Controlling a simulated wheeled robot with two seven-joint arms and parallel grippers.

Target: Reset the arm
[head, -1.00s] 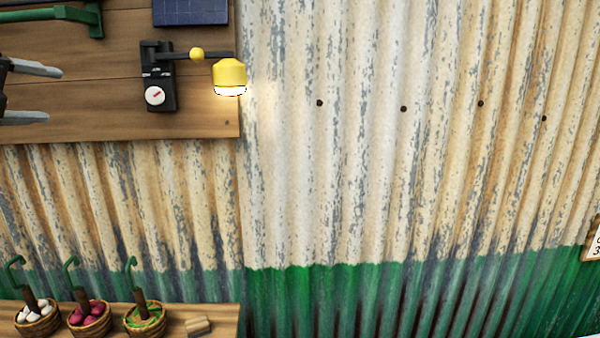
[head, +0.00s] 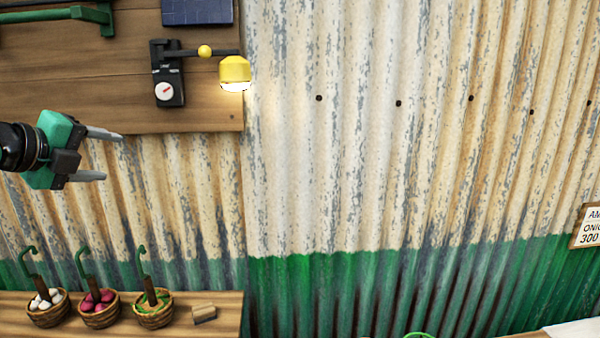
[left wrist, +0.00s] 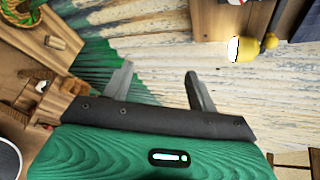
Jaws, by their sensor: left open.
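My left gripper (head: 112,155) shows at the left of the head view, below the wooden board. Its two grey fingers are apart, with nothing between them, and point right. In the left wrist view its fingers (left wrist: 160,88) are also spread and empty before the corrugated wall. My right gripper is in neither view.
A yellow lamp (head: 235,70) on a dark arm with a dial box (head: 168,91) is mounted on the wooden board (head: 90,85). Below, a shelf (head: 225,325) bears baskets (head: 100,314) and a small wooden block (head: 204,313). A sign (head: 588,228) hangs at right. The corrugated wall's middle is clear.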

